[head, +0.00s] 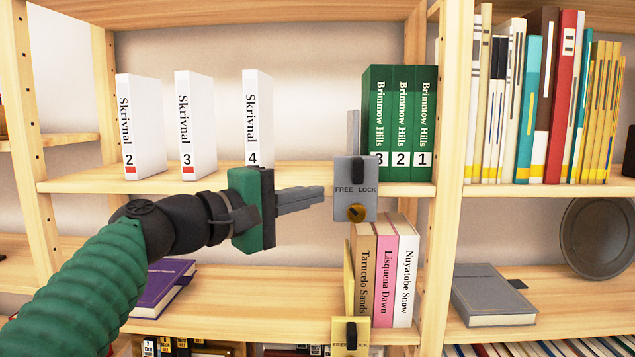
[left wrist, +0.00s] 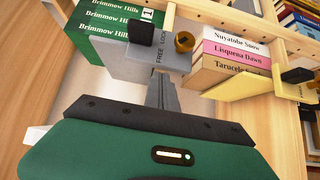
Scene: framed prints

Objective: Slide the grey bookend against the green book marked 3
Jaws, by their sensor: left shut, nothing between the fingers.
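The grey bookend (head: 343,204) sits on the middle shelf's edge, its front plate marked FREE and LOCK, with a black lever and a brass knob. Its upright plate (head: 353,132) stands just left of the green book marked 3 (head: 377,110); whether they touch I cannot tell. The front plate partly covers that book's number. My left gripper (head: 322,193) is shut and empty, its fingertips at the left of the bookend's front plate. In the left wrist view the fingers (left wrist: 162,88) reach close to the grey bookend (left wrist: 125,59); contact is unclear. My right gripper is not in view.
Green books 2 (head: 401,120) and 1 (head: 424,120) stand right of book 3 against the upright. White books (head: 196,125) stand apart at left. Below, a yellow bookend (head: 341,329) stands beside a tan, a pink and a white book (head: 404,280).

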